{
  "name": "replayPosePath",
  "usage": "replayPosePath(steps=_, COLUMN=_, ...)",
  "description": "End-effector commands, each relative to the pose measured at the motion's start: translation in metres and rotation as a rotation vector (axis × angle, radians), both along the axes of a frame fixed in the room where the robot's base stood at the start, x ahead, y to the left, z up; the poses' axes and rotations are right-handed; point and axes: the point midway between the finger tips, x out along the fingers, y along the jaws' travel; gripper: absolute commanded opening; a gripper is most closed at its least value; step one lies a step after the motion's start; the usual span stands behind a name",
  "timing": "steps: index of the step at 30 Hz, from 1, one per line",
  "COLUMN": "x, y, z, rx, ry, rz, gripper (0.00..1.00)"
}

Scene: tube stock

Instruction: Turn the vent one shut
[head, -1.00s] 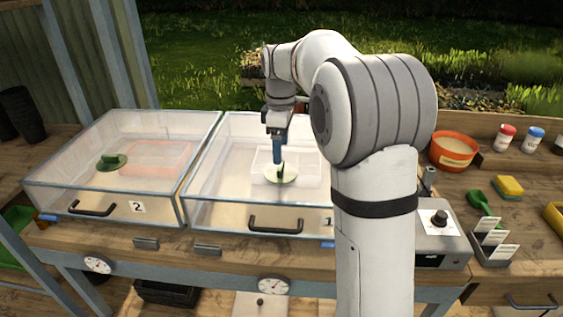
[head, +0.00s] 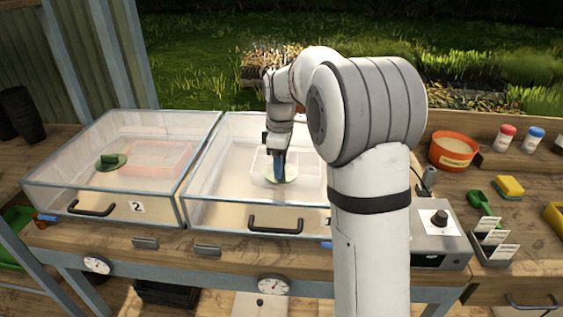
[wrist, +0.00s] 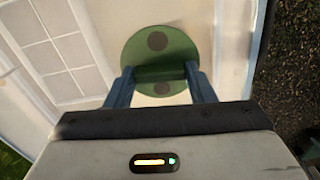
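Vent one is a round green disc with a raised bar and two dark round spots, seen close in the wrist view (wrist: 180,45). In the head view it lies on the clear lid of box 1 (head: 291,178), partly behind my gripper. My gripper (wrist: 158,72) is down at the vent, one blue finger at each end of the bar. The bar spans the gap between the fingers; whether they press on it I cannot tell. In the head view the gripper (head: 279,180) points down onto the disc.
Box 2 (head: 60,190), on the left, has a similar green vent (head: 111,162) on its lid. Box 1 has a dark front handle (head: 276,224). A control box (head: 450,250), an orange bowl (head: 454,135) and a yellow sponge (head: 509,186) stand on the right.

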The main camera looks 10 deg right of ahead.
Motion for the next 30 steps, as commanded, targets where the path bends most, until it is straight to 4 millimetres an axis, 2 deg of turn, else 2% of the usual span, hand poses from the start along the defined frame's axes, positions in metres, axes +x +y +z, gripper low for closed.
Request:
replayPosePath(steps=1, x=0.0000, y=-0.0001, z=0.0002, rx=0.000, ry=0.000, rz=0.000, gripper=0.44)
replayPosePath(steps=8, x=0.0000, y=-0.0003, z=0.0003, rx=0.000, ry=0.000, rz=-0.001, gripper=0.26)
replayPosePath(steps=20, x=-0.0001, y=-0.0007, z=0.0012, rx=0.000, ry=0.001, rz=-0.089, gripper=0.26)
replayPosePath(steps=30, x=0.0001, y=-0.0009, z=0.0022, rx=0.000, ry=0.000, rz=-0.366, gripper=0.26)
